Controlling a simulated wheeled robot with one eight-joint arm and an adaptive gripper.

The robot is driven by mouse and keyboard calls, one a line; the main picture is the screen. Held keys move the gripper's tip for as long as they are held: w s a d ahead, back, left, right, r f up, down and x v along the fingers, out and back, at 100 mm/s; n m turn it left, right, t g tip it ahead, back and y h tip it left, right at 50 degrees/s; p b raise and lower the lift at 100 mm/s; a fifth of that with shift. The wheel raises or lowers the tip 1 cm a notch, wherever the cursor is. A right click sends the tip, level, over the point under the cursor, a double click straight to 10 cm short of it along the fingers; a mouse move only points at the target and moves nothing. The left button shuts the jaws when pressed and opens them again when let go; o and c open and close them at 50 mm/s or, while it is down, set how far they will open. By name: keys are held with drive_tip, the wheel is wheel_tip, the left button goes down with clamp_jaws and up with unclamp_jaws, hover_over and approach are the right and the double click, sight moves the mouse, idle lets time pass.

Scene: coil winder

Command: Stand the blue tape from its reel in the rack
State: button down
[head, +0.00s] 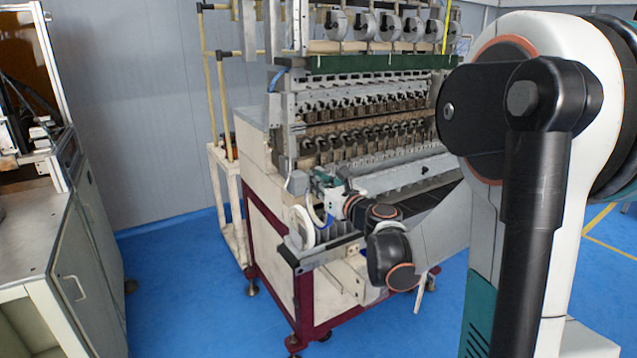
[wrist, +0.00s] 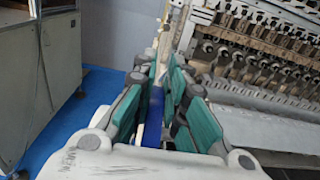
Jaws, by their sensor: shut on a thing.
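My gripper (wrist: 163,88) is shut on the blue tape (wrist: 155,108), which shows edge-on as a blue strip between the teal finger pads in the wrist view. In the head view my gripper (head: 324,192) is over the left front corner of the winding machine, with a little of the blue tape (head: 327,218) showing below it. The rack (head: 296,258) is a dark-edged, slotted tray on that corner, just below my gripper. I cannot tell whether the tape touches the rack. I cannot make out the tape's reel.
A white disc (head: 301,227) stands upright at the rack's left end, close beside my gripper. The coil winder (head: 375,125) rises behind with rows of spindles. A grey cabinet (head: 85,250) stands to the left, with blue floor between.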

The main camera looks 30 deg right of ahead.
drive_tip(key=shift+f, duration=0.15)
drive_tip(key=shift+f+b, duration=1)
drive_tip(key=shift+f, duration=1.2)
drive_tip(key=c, duration=1.9)
unclamp_jaws()
drive_tip(key=shift+s, duration=0.2)
drive_tip(key=shift+s+d+r, duration=0.1)
drive_tip(key=shift+s+r, duration=0.1)
drive_tip(key=shift+s, duration=1.25)
drive_tip(key=shift+s+d+r, duration=0.1)
drive_tip(key=shift+s+r, duration=0.05)
drive_tip(key=shift+s, duration=1.25)
drive_tip(key=shift+o, duration=0.6)
